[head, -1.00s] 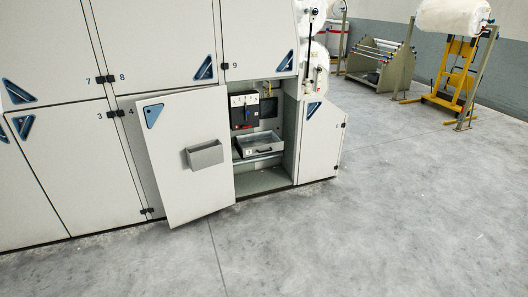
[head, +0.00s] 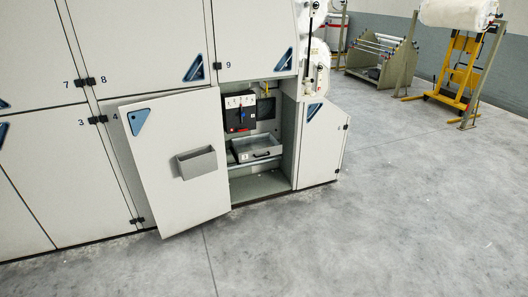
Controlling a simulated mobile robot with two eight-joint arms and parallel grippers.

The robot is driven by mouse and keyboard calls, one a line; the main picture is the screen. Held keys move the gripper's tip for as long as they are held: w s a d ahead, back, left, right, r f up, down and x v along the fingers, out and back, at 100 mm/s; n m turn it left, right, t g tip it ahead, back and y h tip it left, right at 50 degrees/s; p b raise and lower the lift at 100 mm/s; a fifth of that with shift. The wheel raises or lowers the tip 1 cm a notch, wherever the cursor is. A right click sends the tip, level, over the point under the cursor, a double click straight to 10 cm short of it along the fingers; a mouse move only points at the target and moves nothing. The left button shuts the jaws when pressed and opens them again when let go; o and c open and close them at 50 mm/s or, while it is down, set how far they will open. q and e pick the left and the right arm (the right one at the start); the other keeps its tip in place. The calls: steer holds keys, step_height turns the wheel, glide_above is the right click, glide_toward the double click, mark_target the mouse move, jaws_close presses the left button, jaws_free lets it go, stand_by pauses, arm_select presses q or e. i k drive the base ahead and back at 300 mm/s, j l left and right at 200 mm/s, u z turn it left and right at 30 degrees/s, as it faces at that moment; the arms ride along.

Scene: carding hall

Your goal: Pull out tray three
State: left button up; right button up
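A grey metal tray (head: 256,145) with a dark handle on its front sits inside an open bay of the big white machine, low behind the open door. A small pale label shows on its front, but its marking is too small to read. The door (head: 163,210) beside the number 4 stands swung open to the left of the bay and carries a grey bin (head: 197,163). Neither of my grippers is in view.
A black switch box (head: 239,113) is mounted above the tray. Shut panels (head: 35,180) fill the left. Bare concrete floor (head: 350,230) lies clear in front and to the right. A rack (head: 400,67) and a yellow trolley (head: 458,75) stand at the back right.

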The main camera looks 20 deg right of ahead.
mark_target(256, 144)
steer(key=i+l, duration=0.3)
steer(key=i, duration=0.2)
steer(key=i+l, duration=0.35)
steer(key=i, duration=0.15)
steer(key=i+l, duration=0.3)
steer(key=i, duration=0.2)
steer(key=i+l, duration=0.3)
steer(key=i, duration=0.2)
steer(key=i+l, duration=0.3)
steer(key=i, duration=0.15)
steer(key=i+l, duration=0.35)
steer(key=i, duration=0.15)
steer(key=z, duration=0.05)
